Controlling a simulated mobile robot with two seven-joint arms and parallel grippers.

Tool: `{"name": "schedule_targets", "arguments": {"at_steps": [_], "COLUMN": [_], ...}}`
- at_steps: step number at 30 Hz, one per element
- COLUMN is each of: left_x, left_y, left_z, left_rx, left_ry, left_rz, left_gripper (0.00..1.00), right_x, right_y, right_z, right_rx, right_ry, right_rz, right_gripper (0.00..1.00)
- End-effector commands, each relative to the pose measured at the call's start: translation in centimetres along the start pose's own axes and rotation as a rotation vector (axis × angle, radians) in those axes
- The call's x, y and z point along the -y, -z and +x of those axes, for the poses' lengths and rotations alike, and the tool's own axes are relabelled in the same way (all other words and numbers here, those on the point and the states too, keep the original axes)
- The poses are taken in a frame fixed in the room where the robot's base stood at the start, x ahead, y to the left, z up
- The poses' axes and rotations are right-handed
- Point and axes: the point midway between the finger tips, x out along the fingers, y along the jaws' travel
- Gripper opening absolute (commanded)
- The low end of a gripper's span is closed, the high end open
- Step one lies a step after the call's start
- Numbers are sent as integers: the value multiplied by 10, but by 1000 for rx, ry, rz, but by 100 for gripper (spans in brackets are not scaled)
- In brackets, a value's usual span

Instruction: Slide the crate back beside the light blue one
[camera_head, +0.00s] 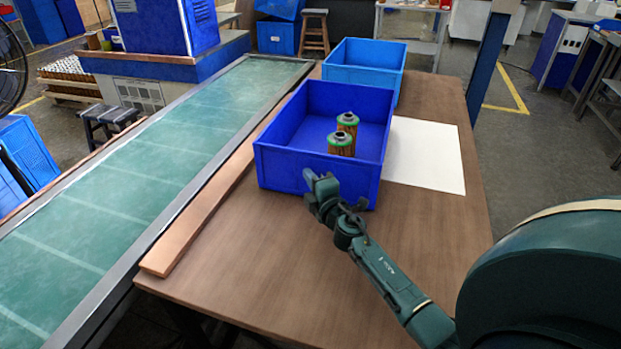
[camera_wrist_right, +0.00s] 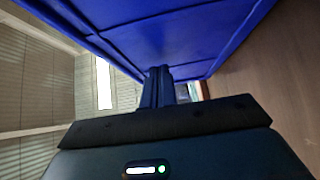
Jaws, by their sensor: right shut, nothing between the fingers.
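The dark blue crate (camera_head: 310,168) stands on the brown table with two green-topped filter cartridges (camera_head: 342,140) inside, toward its right side. The light blue crate (camera_head: 372,53) stands behind it at the table's far end. My right gripper (camera_head: 309,177) is shut and empty at the near wall of the dark blue crate; I cannot tell whether it touches. In the right wrist view the shut fingers (camera_wrist_right: 160,75) point at the blue crate wall (camera_wrist_right: 180,35), which fills the upper middle. My left gripper is not in view.
A white sheet (camera_head: 428,155) lies on the table, right of the dark blue crate and partly hidden by it. A wooden strip (camera_head: 200,213) runs along the table's left edge, beside a green conveyor (camera_head: 130,165). The near part of the table (camera_head: 260,270) is clear.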

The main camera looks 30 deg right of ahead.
Motion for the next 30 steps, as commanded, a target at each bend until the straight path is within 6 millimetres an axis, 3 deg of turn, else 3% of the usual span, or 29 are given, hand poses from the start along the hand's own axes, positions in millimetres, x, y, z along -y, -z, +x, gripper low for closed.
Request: {"name": "schedule_targets", "arguments": {"at_steps": [7,12,18,30], "left_x": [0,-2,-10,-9], "left_y": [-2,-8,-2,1], "left_z": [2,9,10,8], "left_rx": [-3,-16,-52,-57], "left_ry": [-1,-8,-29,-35], "left_rz": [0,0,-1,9], "left_gripper": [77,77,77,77], "right_x": [1,2,2,0], "right_y": [-6,-34,-58,-62], "right_z": [6,33,58,61], "right_rx": [1,4,3,2], "right_ry": [-2,-3,-2,0], "right_rz": [-1,-3,-1,0], "right_gripper": [0,0,0,0]}}
